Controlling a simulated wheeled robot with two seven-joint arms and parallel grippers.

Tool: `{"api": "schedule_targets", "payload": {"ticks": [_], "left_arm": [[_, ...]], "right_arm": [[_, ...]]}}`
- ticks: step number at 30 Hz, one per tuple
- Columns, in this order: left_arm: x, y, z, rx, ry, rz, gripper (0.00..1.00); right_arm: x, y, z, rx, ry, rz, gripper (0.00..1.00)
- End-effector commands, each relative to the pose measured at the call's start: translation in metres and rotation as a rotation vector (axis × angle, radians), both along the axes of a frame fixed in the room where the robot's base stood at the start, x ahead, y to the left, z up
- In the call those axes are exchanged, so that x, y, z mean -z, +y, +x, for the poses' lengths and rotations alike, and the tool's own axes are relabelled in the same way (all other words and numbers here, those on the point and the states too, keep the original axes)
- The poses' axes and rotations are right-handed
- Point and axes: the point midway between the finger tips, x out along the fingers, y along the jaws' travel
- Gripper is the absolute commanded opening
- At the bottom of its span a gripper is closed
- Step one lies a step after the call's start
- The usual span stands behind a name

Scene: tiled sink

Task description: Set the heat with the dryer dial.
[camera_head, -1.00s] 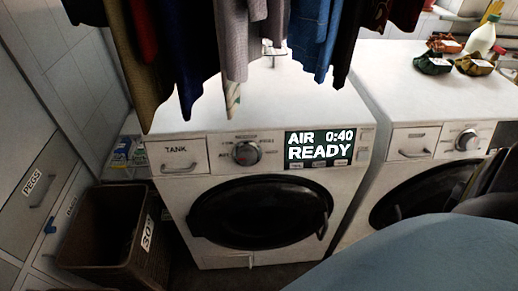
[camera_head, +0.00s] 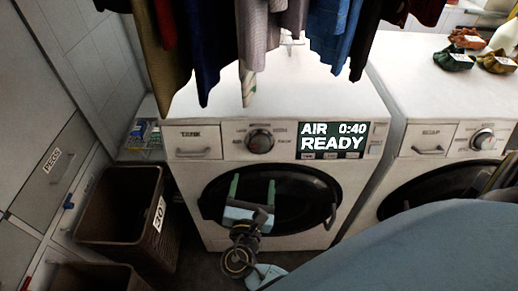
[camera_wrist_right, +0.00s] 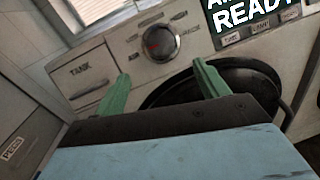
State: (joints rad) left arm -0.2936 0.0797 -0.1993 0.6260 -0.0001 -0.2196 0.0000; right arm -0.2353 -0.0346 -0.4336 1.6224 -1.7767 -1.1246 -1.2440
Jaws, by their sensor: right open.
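The dryer (camera_head: 190,178) is the white machine with the TANK drawer and a round dark door. In the right wrist view the dial (camera_wrist_right: 159,44) is ahead, beyond the fingertips. My right gripper (camera_head: 253,186) has two green fingers, spread apart and empty, in front of the door and below the dial. Its fingers also show in the right wrist view (camera_wrist_right: 150,88). My left gripper is not in view.
Clothes (camera_head: 250,40) hang above the dryer top. A brown basket (camera_head: 120,215) marked 30 stands left of the dryer. A second machine (camera_head: 435,110) with a SOAP drawer stands at right. A large blue-grey surface (camera_head: 420,250) fills the lower right.

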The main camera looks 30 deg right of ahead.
Motion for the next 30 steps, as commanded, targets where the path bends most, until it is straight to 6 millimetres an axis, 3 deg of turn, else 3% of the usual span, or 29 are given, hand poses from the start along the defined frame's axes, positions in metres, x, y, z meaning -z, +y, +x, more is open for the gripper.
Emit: {"api": "schedule_targets", "payload": {"ticks": [18,30], "left_arm": [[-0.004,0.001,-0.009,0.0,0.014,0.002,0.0],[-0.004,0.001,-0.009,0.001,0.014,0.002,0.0]], "right_arm": [[0.001,-0.072,0.088,0.0,0.002,0.001,0.73],[0.002,-0.08,0.098,-0.002,0.002,0.003,0.73]]}}
